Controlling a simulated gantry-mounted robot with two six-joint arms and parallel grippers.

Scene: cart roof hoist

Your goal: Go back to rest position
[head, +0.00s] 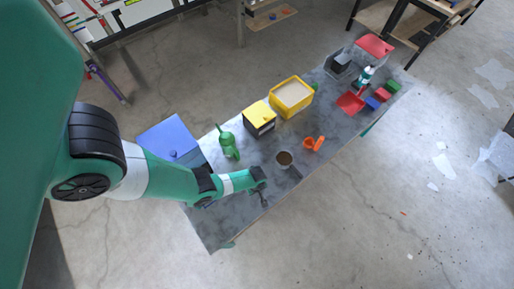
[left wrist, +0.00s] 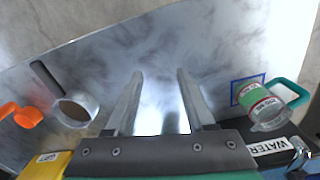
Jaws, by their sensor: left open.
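My left arm comes in from the left in the head view, and its left gripper (head: 262,197) hangs over the near left part of the grey marbled tabletop (head: 215,228). In the left wrist view the two fingers of the left gripper (left wrist: 160,76) stand apart with only bare tabletop between them. The gripper is open and empty. A cup with brown contents and a dark handle (head: 284,158) stands beyond the gripper; it also shows in the left wrist view (left wrist: 76,108). My right gripper is in neither view.
A red dustpan (head: 350,102) and several blocks lie far right. The tabletop's near left end is clear.

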